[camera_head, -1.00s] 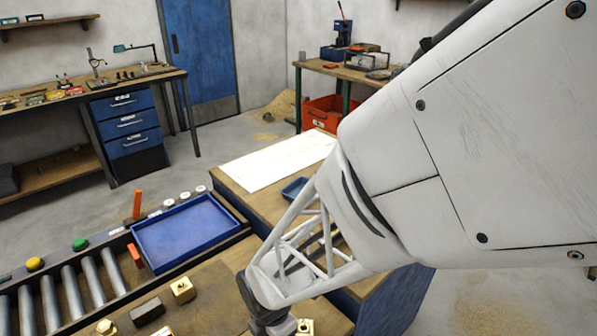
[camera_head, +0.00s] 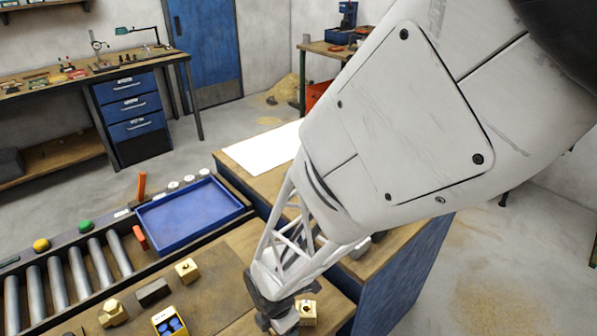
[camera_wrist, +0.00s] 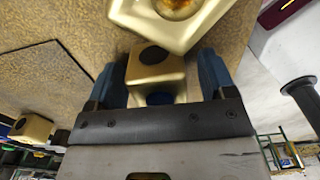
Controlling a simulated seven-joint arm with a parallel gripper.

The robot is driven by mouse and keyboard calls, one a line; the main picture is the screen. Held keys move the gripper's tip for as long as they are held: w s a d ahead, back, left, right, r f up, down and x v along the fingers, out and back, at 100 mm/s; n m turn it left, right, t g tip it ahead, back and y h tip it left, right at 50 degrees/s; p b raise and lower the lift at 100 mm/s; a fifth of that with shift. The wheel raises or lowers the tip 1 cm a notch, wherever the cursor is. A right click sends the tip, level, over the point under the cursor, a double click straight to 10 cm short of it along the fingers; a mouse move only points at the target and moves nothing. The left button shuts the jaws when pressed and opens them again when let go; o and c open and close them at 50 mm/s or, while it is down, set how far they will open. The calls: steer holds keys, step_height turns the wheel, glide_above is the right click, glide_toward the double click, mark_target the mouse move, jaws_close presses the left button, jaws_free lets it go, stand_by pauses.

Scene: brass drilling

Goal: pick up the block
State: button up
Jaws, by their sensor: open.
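A brass block (camera_wrist: 155,78) with a dark round hole in its face sits between the two blue fingers of my gripper (camera_wrist: 160,85) in the wrist view. The fingers are open, one on each side of it; whether they touch it is not clear. In the head view my gripper (camera_head: 284,318) is low over the near bench, and a brass block (camera_head: 308,313) shows just to its right. The fingertips are partly hidden there by the wrist. Another brass piece (camera_wrist: 175,18) with a round opening lies just beyond the fingers in the wrist view.
More brass pieces (camera_head: 187,270) (camera_head: 113,313), a dark block (camera_head: 152,291) and a yellow box (camera_head: 169,322) with blue contents are on the bench to the left. A blue tray (camera_head: 190,240) and a roller conveyor (camera_head: 75,275) lie behind them.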

stand_by(0.4)
steer(key=c, duration=1.4)
steer(key=shift+r, duration=0.15)
steer(key=shift+r, duration=0.7)
step_height(320, 180, up, 2)
steer(key=s+d+r, duration=0.1)
steer(key=s+d, duration=0.8)
steer(key=s, duration=0.4)
steer(key=shift+d+r, duration=0.15)
